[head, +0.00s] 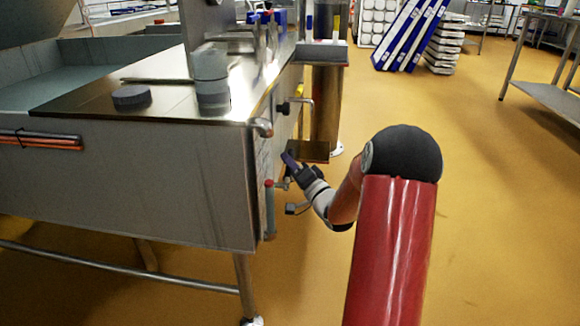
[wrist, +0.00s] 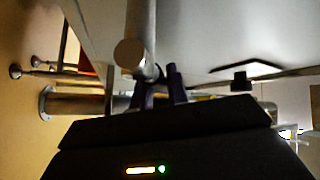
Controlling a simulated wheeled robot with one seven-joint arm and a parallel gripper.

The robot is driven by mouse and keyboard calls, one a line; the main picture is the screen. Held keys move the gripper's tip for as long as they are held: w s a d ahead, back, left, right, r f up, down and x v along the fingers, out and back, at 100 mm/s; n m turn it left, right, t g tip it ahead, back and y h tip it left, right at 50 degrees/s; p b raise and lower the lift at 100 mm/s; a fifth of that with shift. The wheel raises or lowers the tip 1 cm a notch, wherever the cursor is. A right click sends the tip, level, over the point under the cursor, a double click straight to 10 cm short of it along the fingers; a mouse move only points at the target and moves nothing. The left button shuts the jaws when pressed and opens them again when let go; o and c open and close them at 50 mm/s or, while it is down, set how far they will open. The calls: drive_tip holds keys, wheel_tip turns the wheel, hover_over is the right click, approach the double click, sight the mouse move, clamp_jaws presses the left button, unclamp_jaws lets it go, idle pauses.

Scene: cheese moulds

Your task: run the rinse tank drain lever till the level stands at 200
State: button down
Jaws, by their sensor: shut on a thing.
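The steel rinse tank (head: 130,175) fills the left of the head view, its basin at the far left. My gripper (head: 290,162) is at the tank's right end, low beside the pipes and valve fittings (head: 282,184). In the wrist view my gripper (wrist: 160,88) has its dark fingers close together, shut on a thin part just past a round-ended steel pipe (wrist: 130,52). That part looks like the drain lever, but the fingers hide most of it. I cannot read any level mark or number in either view.
A red-topped pipe (head: 269,208) stands close left of my gripper. The yellow floor (head: 480,200) to the right is clear.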

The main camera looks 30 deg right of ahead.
drive_tip(key=c, duration=1.4)
unclamp_jaws()
drive_tip(key=shift+o, duration=0.2)
drive_tip(key=v, duration=0.8)
